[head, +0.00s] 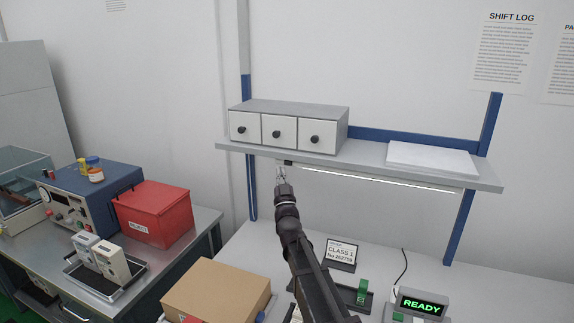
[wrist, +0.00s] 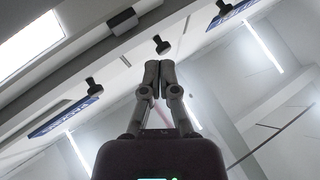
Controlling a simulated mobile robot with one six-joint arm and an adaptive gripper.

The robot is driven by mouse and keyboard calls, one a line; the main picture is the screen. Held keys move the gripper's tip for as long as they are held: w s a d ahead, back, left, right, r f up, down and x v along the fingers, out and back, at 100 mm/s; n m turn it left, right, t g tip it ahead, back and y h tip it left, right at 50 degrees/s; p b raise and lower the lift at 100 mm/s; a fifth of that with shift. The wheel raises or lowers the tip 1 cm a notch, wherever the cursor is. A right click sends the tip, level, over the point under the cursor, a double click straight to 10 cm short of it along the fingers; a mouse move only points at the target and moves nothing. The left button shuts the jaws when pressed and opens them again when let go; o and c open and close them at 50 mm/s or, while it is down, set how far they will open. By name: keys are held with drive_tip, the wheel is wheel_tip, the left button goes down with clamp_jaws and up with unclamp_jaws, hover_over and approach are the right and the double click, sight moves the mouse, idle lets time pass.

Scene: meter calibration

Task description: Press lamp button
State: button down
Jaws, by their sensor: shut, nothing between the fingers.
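The lamp is a lit white strip (head: 385,180) under the front of the wall shelf (head: 400,171). Its bright panel also shows at the upper left of the wrist view (wrist: 30,45). A small dark switch box (head: 289,163), seemingly the lamp button, sits at the strip's left end. It also shows in the wrist view (wrist: 122,21), up and left of the fingertips. My gripper (head: 281,170) is shut and empty, pointing up just below and left of the box. Its fingertips (wrist: 159,65) meet in the wrist view. I cannot tell the exact gap to the box.
A drawer unit (head: 290,106) with dark knobs and a white slab (head: 432,158) stand on the shelf. Below are a cardboard box (head: 216,289) and a READY display (head: 421,304). A red bin (head: 153,212) stands on the left bench. The air right of my gripper is clear.

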drive_tip(key=s, duration=0.1)
drive_tip(key=s+a, duration=0.1)
drive_tip(key=shift+s, duration=0.35)
drive_tip(key=shift+f, duration=0.1)
drive_tip(key=s+d+f+g+h, duration=0.1)
drive_tip(key=s+d+f+g, duration=0.1)
drive_tip(key=d+f+g, duration=0.3)
drive_tip(key=s+d+f+g, duration=0.1)
drive_tip(key=s+f+g, duration=0.15)
drive_tip(key=f, duration=0.55)
drive_tip(key=s+d+f+g+h, duration=0.1)
drive_tip(key=s+d+f+g, duration=0.15)
drive_tip(key=f+g, duration=0.3)
drive_tip(key=s+d+f+g, duration=0.3)
drive_tip(key=s+g, duration=0.1)
drive_tip(key=s, duration=0.3)
drive_tip(key=s+d+f+m+g+h, duration=0.1)
drive_tip(key=s+d+f+g, duration=0.3)
drive_tip(key=s, duration=0.4)
drive_tip(key=s+d+f+m+g+h, duration=0.1)
drive_tip(key=s+d+f+g, duration=0.2)
drive_tip(key=s, duration=0.5)
drive_tip(key=shift+s+d+f+g, duration=0.15)
drive_tip(key=shift+s+f+g, duration=0.1)
drive_tip(key=shift+f+g, duration=0.15)
